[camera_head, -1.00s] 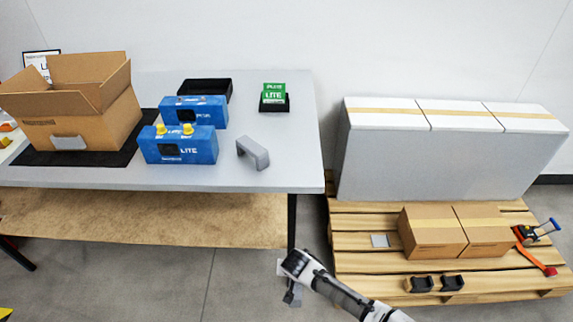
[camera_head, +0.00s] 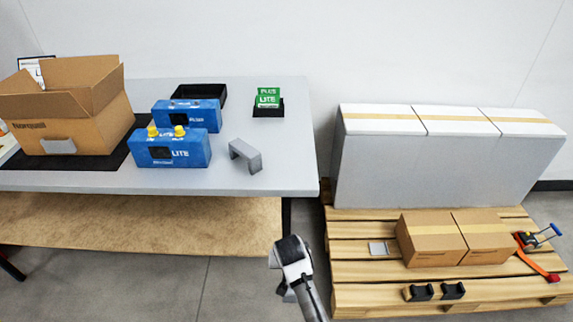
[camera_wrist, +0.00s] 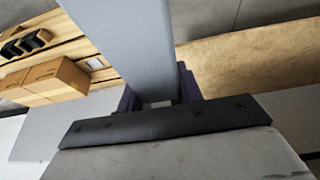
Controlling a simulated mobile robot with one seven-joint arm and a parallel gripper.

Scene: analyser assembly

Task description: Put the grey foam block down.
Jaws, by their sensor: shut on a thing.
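My gripper (camera_wrist: 158,95) is shut on a grey foam block (camera_wrist: 133,45) in the wrist view. The held block fills the middle as a long smooth bar running up out of the picture, so its far end is hidden. In the head view my gripper (camera_head: 286,292) is below the table's front right corner, over the gap beside the pallet. There the held block is mostly hidden behind my wrist. A second grey foam block (camera_head: 246,155), U-shaped, stands on the table (camera_head: 285,135) near its right side.
Two blue analysers (camera_head: 170,148) and an open carton (camera_head: 75,110) stand on the table, with a black tray (camera_head: 212,95) behind. A green-card holder (camera_head: 267,107) is at the back right. A pallet (camera_head: 385,299) with cartons stands right. The table's front right corner is clear.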

